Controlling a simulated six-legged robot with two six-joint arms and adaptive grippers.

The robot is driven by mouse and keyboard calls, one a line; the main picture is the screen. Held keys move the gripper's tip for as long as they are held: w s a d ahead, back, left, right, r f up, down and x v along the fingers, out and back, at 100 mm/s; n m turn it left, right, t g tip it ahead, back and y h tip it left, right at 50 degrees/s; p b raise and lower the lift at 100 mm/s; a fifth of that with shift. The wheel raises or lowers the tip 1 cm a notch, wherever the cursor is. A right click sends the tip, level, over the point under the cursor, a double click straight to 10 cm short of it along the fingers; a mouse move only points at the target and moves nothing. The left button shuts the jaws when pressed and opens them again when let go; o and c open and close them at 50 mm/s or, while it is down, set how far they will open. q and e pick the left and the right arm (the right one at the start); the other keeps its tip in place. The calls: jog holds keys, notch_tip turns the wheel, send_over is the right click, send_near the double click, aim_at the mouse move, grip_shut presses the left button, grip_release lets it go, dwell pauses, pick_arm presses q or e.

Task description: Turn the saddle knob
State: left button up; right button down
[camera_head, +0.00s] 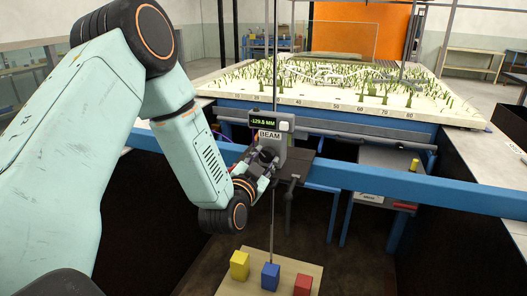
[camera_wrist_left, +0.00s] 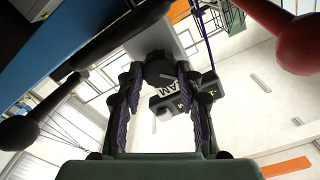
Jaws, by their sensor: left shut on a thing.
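The grey saddle carriage (camera_head: 270,146) with a "BEAM" label rides on the blue beam (camera_head: 420,186); its green readout (camera_head: 265,119) shows about -129.8 MM. My left gripper (camera_head: 264,162) is at the front of the carriage, just below the label. In the left wrist view the dark saddle knob (camera_wrist_left: 160,68) sits between the two fingertips of my left gripper (camera_wrist_left: 160,76), which are shut on it from both sides. In the head view the fingers mostly hide the knob. My right gripper is not in view.
A thin vertical rod hangs below the carriage. A board (camera_head: 226,285) with yellow (camera_head: 239,265), blue (camera_head: 270,277) and red (camera_head: 303,285) blocks lies below. A planted model bed (camera_head: 340,95) stands behind the beam.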

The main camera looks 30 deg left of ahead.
pick_arm(q)
jog(key=m+p, duration=0.3)
jog(key=m, duration=0.1)
jog(key=shift+r+m+p, duration=0.15)
jog(key=shift+m+p, duration=0.15)
jog(key=shift+p, duration=0.1)
jog(key=m+p, duration=0.3)
jog(key=shift+m, duration=0.3)
jog(key=m+p, duration=0.3)
jog(key=m, duration=0.1)
jog(key=shift+m+p, duration=1.3)
jog(key=shift+m, duration=0.4)
jog(key=o, duration=1.2)
jog(key=shift+f, duration=0.2)
jog(key=shift+c, duration=0.2)
